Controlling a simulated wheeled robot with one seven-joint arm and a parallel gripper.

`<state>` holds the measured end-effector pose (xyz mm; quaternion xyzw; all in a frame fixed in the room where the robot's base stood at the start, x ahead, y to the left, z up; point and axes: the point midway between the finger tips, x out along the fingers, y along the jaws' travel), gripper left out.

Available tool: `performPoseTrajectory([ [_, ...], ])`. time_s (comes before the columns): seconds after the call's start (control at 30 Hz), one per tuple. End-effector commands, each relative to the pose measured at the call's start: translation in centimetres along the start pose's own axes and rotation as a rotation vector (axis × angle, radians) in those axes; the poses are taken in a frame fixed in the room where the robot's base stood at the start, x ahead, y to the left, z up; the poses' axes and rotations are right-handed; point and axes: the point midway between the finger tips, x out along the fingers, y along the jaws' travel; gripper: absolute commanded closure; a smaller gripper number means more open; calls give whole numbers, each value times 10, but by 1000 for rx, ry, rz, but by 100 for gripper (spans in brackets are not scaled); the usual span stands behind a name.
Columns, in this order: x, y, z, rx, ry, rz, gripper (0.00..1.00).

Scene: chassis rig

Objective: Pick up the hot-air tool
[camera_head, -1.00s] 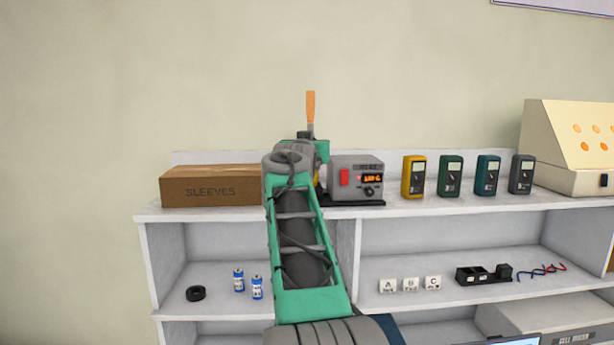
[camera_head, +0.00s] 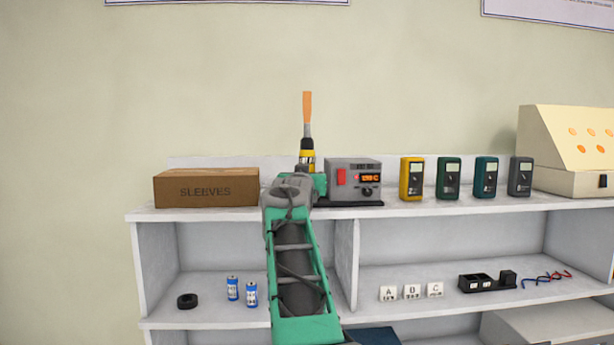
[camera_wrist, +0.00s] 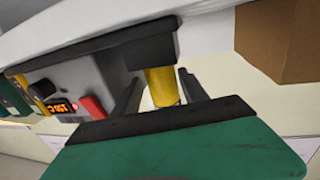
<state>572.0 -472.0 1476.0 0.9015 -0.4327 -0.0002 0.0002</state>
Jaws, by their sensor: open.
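The hot-air tool (camera_head: 307,130) stands upright on the top shelf, with an orange upper part, a grey neck and a black and yellow body. Its lower part is hidden by my arm in the head view. In the wrist view, which looks upside down, its yellow body (camera_wrist: 162,88) meets a dark holder (camera_wrist: 150,45). My gripper (camera_wrist: 160,84) is open, with one dark finger on each side of the yellow body. I cannot tell whether either finger touches it. The grey control station (camera_head: 352,176), with a red switch and lit display, is just right of the tool.
A brown box marked SLEEVES (camera_head: 206,188) is on the left of the top shelf (camera_head: 450,205). Several meters (camera_head: 411,179) stand to the right of the station. Two blue cells (camera_head: 233,288) and a black ring (camera_head: 187,301) are on the lower shelf. Space above is clear.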

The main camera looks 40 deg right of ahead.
Motion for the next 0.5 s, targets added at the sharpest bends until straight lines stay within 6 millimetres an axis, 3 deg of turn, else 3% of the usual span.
performPoseTrajectory([
  [0.3, 51, -3, 0, 0, -1, 1, 49],
  [0.5, 53, -3, 2, 1, 1, 1, 49],
])
